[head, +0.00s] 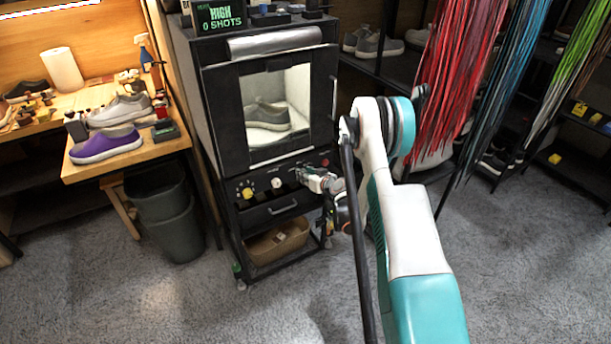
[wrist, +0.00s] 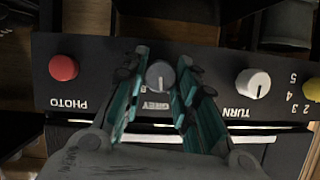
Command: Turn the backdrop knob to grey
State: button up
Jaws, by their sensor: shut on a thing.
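The black photo booth (head: 222,125) stands in the middle of the head view, with a control panel below its window. The backdrop knob (wrist: 160,76) is small, round and grey, with a light pointer line on it. It sits on the panel (wrist: 95,95) in the wrist view, beside an upside-down "GREY" label that my fingers partly cover. My gripper (wrist: 161,70) has its teal fingers on both sides of the knob and is shut on it. In the head view my gripper (head: 303,176) reaches the panel from the right and hides the knob.
A red PHOTO button (wrist: 63,67) and a white TURN knob (wrist: 253,83) flank the knob. A yellow knob (wrist: 313,89) is farther right. A grey sneaker (head: 267,115) stands inside the booth. A bin (head: 172,225) stands left; colored laces (head: 455,75) hang right.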

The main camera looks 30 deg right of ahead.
jog(key=shift+c, duration=0.7)
jog(key=shift+d+m+y, duration=0.1)
jog(key=shift+m+y, duration=0.2)
jog(key=shift+m, duration=0.2)
jog(key=o, duration=1)
jog(key=shift+o, duration=0.2)
notch_tip(320, 180, up, 10)
